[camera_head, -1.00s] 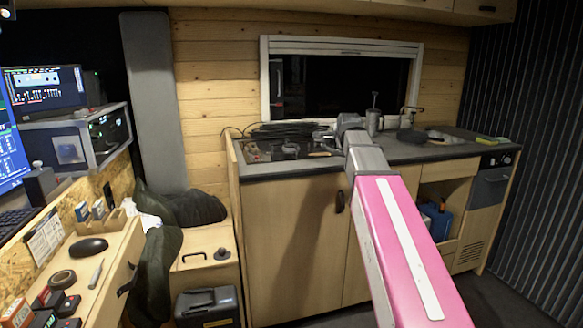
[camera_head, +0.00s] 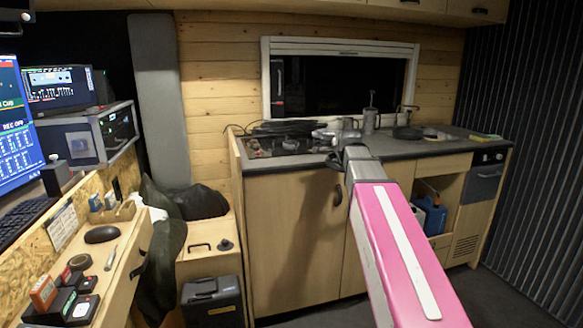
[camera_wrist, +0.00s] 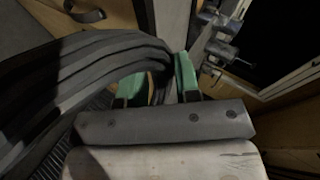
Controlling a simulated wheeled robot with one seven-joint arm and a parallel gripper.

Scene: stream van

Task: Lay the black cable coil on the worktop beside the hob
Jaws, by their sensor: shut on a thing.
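The black cable coil (camera_head: 284,127) shows as a dark flat loop at the left end of the worktop, over the hob (camera_head: 285,148). In the wrist view the coil (camera_wrist: 75,75) is a thick bundle of dark strands running from the left into my jaws. My gripper (camera_wrist: 160,80), with green fingertips, is shut on its edge. In the head view my gripper (camera_head: 328,134) is small and partly hidden by my wrist. I cannot tell whether the coil touches the hob. The bare dark worktop (camera_head: 400,150) lies to the right of the hob.
A yellow-green sponge (camera_head: 487,136) lies at the right. The window (camera_head: 340,84) is behind. A wooden side panel (camera_head: 236,165) bounds the left end.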

